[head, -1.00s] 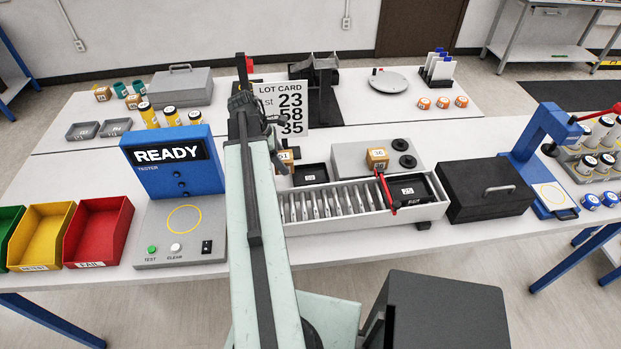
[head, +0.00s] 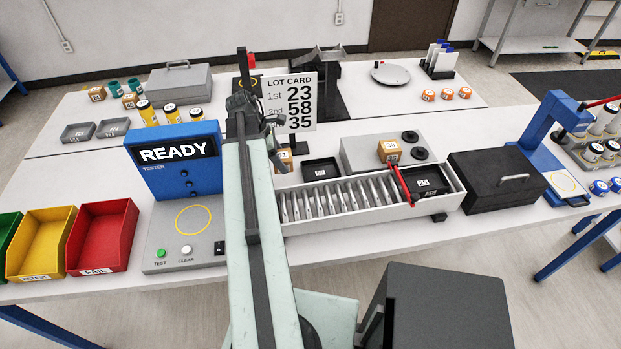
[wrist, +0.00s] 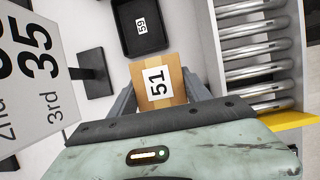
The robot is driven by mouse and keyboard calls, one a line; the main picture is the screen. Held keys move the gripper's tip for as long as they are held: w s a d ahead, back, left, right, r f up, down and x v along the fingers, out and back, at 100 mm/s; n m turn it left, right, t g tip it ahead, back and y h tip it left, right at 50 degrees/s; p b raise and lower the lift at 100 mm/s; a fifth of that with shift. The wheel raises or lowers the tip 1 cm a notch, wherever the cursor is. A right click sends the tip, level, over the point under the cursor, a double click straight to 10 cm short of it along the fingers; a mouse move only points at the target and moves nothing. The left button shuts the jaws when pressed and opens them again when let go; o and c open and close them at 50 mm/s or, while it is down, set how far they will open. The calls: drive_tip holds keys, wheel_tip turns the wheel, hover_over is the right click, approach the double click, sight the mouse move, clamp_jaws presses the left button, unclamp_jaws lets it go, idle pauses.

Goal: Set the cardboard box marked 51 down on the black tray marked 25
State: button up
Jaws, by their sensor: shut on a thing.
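The cardboard box marked 51 (wrist: 157,82) is between the fingers of my gripper (wrist: 165,100) in the wrist view, its number facing up. My gripper is shut on it. In the head view my arm hides most of the gripper, and a small cardboard box (head: 285,160) shows just right of the arm. The black tray marked 25 (head: 443,190) is at the right end of the roller conveyor, well to the right of my gripper. Its floor looks empty apart from the label.
The lot card (head: 289,100) stands close to my gripper. Another black tray (head: 322,170) lies behind the rollers (head: 335,200). A red bar (head: 401,183) crosses the conveyor just left of tray 25. A black case (head: 497,180) is to its right.

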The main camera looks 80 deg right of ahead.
sight(287, 183)
wheel_tip(287, 183, down, 9)
drive_tip(key=b, duration=0.7)
drive_tip(key=shift+r, duration=0.35)
drive_tip(key=shift+f, duration=0.1)
drive_tip(key=o, duration=1.2)
drive_tip(key=shift+f, duration=0.15)
drive_tip(key=shift+c, duration=0.2)
drive_tip(key=o, duration=0.4)
